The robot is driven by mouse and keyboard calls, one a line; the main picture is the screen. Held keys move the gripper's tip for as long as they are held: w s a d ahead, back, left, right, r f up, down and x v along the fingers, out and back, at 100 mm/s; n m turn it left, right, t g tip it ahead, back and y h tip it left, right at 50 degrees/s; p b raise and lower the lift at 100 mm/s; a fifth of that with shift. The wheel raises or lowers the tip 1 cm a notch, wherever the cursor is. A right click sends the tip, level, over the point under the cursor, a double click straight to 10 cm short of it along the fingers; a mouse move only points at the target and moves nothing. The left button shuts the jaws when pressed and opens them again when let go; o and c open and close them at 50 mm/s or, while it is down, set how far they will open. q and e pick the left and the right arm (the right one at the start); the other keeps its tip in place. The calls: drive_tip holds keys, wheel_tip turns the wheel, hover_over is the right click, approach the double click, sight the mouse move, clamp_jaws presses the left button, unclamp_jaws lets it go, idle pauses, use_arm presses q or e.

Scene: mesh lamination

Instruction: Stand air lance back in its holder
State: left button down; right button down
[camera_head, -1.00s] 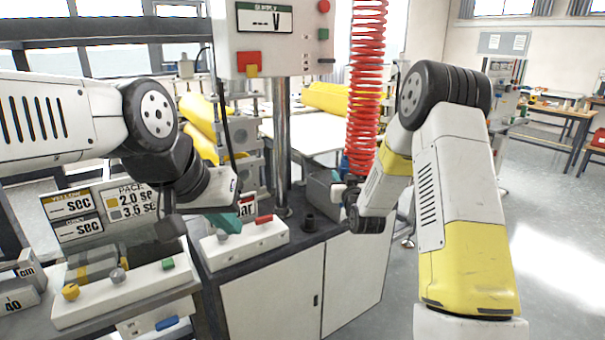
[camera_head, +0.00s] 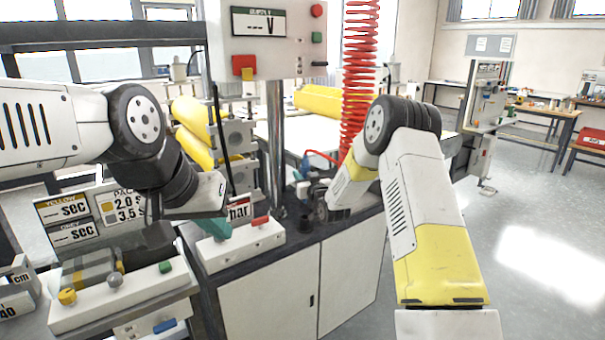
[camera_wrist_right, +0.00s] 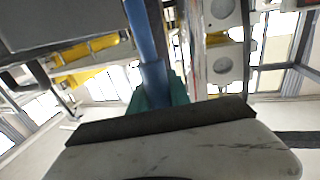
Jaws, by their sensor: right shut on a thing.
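My right gripper (camera_head: 303,190) is above the back right of the dark bench top. In the right wrist view it is shut on the air lance (camera_wrist_right: 148,42), whose blue tube rises between the teal finger pads (camera_wrist_right: 170,90). In the head view the lance is small and partly hidden by my wrist. A short dark cup (camera_head: 304,224), seemingly the holder, stands on the bench below and near the gripper.
A coiled red hose (camera_head: 359,85) hangs behind my right arm. A white button box (camera_head: 240,246) sits on the bench left of the cup. Open floor lies to the right.

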drive_tip(key=shift+f, duration=2.2)
drive_tip(key=shift+f, duration=0.1)
drive_tip(key=shift+f, duration=0.3)
drive_tip(key=shift+f, duration=2.4)
drive_tip(key=c, duration=1.1)
unclamp_jaws()
drive_tip(key=shift+f, duration=0.1)
drive_tip(key=v, duration=0.7)
drive_tip(key=shift+s+d, duration=0.15)
drive_tip(key=shift+s, duration=0.25)
